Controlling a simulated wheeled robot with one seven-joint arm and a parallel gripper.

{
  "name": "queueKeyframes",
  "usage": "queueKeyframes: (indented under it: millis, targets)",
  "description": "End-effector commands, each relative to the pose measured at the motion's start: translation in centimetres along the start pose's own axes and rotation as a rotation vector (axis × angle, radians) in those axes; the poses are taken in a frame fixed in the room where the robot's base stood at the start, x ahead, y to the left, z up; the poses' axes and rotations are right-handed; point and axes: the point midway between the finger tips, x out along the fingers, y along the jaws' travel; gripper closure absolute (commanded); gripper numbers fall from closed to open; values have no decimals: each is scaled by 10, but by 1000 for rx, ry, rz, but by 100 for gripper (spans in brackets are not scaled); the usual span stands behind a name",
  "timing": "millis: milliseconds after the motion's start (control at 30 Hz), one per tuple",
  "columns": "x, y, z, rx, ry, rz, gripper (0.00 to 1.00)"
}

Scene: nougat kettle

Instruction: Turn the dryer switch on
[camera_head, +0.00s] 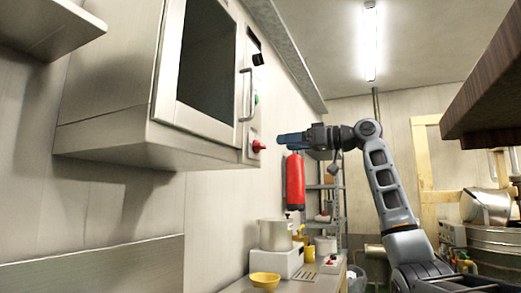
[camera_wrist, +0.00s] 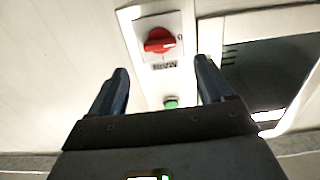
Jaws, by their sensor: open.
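The dryer (camera_head: 110,128) is a pale metal wall cabinet with a dark window, in the upper left of the head view. Its red switch (camera_head: 258,146) sits at the lower right of the front. In the wrist view the red switch (camera_wrist: 160,41) is a rotary knob on a grey plate, its white mark pointing right. A green button (camera_wrist: 170,102) is on the same panel. My gripper (camera_head: 279,138) is close to the switch, just right of it. In the wrist view my gripper (camera_wrist: 161,66) is open and empty, with the knob beyond its fingertips, apart from them.
The door handle (camera_head: 245,95) stands out beside the switch panel. A red fire extinguisher (camera_head: 295,182) hangs behind my gripper. Below are a pot (camera_head: 275,234) and a yellow bowl (camera_head: 265,281) on a counter. A dark wooden slab (camera_head: 490,100) juts in at upper right.

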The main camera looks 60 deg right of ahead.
Motion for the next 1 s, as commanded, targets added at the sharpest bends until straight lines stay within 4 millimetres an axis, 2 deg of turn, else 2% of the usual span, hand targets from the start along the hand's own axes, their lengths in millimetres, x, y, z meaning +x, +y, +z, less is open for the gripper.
queueKeyframes:
  millis: [300,500,867,1000]
  targets:
    - [45,0,-1,2,-2,-1,19]
    - [68,0,-1,1,0,0,19]
    - [74,0,0,0,0,0,19]
    - [74,0,0,0,0,0,31]
